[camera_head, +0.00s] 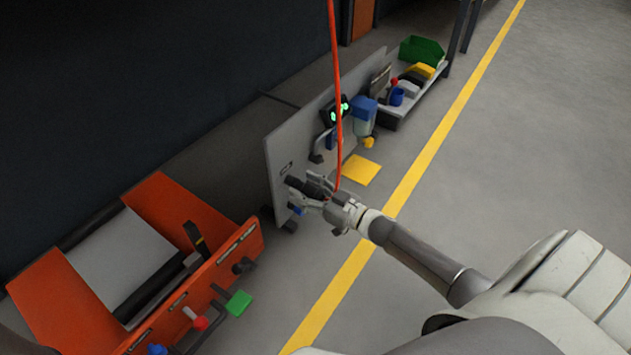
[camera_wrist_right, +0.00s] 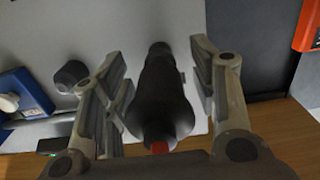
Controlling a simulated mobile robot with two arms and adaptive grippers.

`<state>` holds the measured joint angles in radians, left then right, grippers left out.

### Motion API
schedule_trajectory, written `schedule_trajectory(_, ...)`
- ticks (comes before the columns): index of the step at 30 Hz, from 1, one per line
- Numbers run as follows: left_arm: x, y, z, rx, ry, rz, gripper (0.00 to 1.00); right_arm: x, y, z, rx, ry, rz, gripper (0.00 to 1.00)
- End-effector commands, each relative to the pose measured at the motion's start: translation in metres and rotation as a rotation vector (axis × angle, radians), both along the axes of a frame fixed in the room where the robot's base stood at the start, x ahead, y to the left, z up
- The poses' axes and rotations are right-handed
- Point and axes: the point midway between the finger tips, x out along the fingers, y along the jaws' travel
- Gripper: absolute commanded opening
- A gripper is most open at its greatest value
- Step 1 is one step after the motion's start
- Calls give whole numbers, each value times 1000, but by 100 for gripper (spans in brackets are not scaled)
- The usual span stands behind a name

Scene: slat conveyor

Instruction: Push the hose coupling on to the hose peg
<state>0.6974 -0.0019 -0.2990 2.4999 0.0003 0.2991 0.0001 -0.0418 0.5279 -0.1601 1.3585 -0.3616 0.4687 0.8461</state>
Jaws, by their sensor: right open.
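My right gripper (camera_head: 314,190) is open close in front of the grey upright panel (camera_head: 284,148). In the right wrist view the gripper's fingers (camera_wrist_right: 160,92) stand on either side of the black hose coupling (camera_wrist_right: 162,90), with gaps showing beside it. The coupling's narrow far end points at the pale panel, and a bit of red shows at its near end. An orange-red hose (camera_head: 336,90) hangs from above down to my right gripper. I cannot make out the hose peg, nor tell whether the coupling sits on it. My left gripper is not in view.
A dark round knob (camera_wrist_right: 72,74) and a blue part (camera_wrist_right: 24,94) are left of the coupling. An orange machine (camera_head: 190,215) with a green pad (camera_head: 239,302) stands at left. A shelf with bins (camera_head: 422,50) is behind. Grey floor at right is clear.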

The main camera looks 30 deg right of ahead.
Motion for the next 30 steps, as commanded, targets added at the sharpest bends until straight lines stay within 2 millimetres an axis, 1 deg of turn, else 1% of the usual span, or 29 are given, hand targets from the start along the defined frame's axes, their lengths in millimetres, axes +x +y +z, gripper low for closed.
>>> schedule_trajectory(5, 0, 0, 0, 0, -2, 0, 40, -19, -8, -1, -2, 1, 1, 54)
schedule_trajectory(12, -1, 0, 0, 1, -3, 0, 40, -63, -26, -1, -2, 4, 0, 54)
schedule_trajectory(18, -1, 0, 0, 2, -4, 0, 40, -93, -39, -1, -2, 1, 0, 54)
schedule_trajectory(24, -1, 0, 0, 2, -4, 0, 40, -107, -44, 0, 0, 0, 0, 54)
schedule_trajectory(30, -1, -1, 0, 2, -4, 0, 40, -109, -45, 1, 0, -2, 0, 54)
